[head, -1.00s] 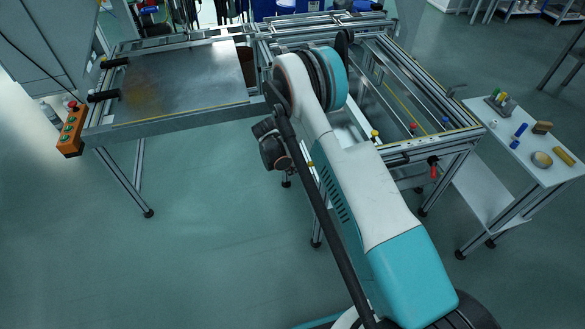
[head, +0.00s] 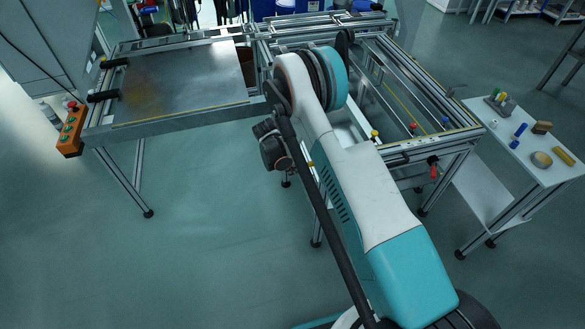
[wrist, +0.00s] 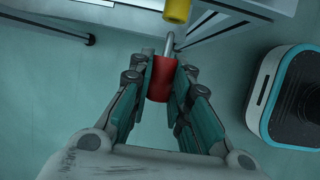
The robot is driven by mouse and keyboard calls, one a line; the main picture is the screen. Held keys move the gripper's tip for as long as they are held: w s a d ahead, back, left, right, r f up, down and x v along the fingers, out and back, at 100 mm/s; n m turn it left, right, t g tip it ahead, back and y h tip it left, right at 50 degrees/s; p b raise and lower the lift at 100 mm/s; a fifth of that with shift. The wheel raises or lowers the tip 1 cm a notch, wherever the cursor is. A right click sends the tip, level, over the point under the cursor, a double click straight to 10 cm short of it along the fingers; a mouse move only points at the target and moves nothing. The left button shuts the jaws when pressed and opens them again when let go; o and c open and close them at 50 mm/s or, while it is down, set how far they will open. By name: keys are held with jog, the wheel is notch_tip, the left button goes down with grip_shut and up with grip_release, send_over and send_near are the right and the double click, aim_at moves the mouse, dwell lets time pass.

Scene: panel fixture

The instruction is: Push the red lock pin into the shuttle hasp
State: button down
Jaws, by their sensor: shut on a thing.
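The red lock pin (wrist: 160,78) is in the wrist view, its red handle between the two fingers of my gripper (wrist: 161,68). The gripper is shut on it. The pin's bare metal rod (wrist: 169,45) points up the picture, toward a yellow cylinder (wrist: 177,10) at the top edge. The rod's tip shows just below the yellow cylinder; I cannot tell whether they touch. I cannot make out the shuttle hasp for certain.
The panel fixture's metal plate (head: 180,80) is at left, its rail frame (head: 440,90) at right. A side table (head: 505,140) with small parts stands at right. Floor in front is clear.

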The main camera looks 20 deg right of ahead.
jog(key=shift+d, duration=1.8)
jog(key=c, duration=1.4)
grip_release()
jog(key=shift+d, duration=0.1)
jog(key=shift+r, duration=0.1)
